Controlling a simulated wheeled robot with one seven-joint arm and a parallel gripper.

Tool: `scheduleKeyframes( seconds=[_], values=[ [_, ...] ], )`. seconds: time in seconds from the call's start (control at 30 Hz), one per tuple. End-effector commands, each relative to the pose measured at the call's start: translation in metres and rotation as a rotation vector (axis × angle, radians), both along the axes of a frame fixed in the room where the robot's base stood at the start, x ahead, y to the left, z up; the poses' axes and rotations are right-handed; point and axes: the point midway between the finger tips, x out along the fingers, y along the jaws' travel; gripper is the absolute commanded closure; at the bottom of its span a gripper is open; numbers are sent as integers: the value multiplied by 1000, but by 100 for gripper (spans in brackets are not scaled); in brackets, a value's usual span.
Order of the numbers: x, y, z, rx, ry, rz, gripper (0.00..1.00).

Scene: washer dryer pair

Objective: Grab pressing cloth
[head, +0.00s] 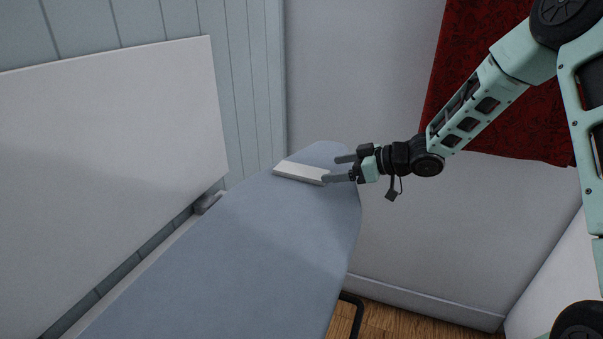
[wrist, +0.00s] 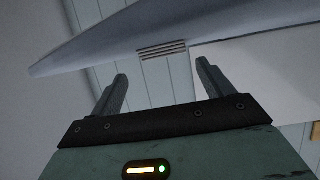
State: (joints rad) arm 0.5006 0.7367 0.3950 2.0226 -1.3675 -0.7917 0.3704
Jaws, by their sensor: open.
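The pressing cloth looks like a flat, folded white slab (head: 301,173) lying near the far, rounded end of the blue-grey ironing board (head: 235,240). In the wrist view its striped edge (wrist: 163,50) shows at the board's edge, ahead of the fingers. My gripper (head: 340,168) comes in from the right at the cloth's right end, its fingers apart. In the wrist view my gripper (wrist: 160,82) is open, with nothing between its fingers. I cannot tell whether a finger touches the cloth.
A large white panel (head: 110,160) stands along the board's left side, before a light blue panelled wall (head: 140,20). A red patterned cloth (head: 500,115) hangs on the back wall. The board's dark leg (head: 357,312) stands on the wooden floor. The board's near part is bare.

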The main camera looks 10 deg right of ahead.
Motion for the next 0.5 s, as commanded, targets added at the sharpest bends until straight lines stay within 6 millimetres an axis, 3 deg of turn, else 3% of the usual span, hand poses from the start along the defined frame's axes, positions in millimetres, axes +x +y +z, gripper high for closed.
scheduleKeyframes(
  seconds=[0.2,0.5],
  values=[
    [12,28,-14,2,3,3,20],
    [21,38,-19,-1,1,1,20]
  ],
)
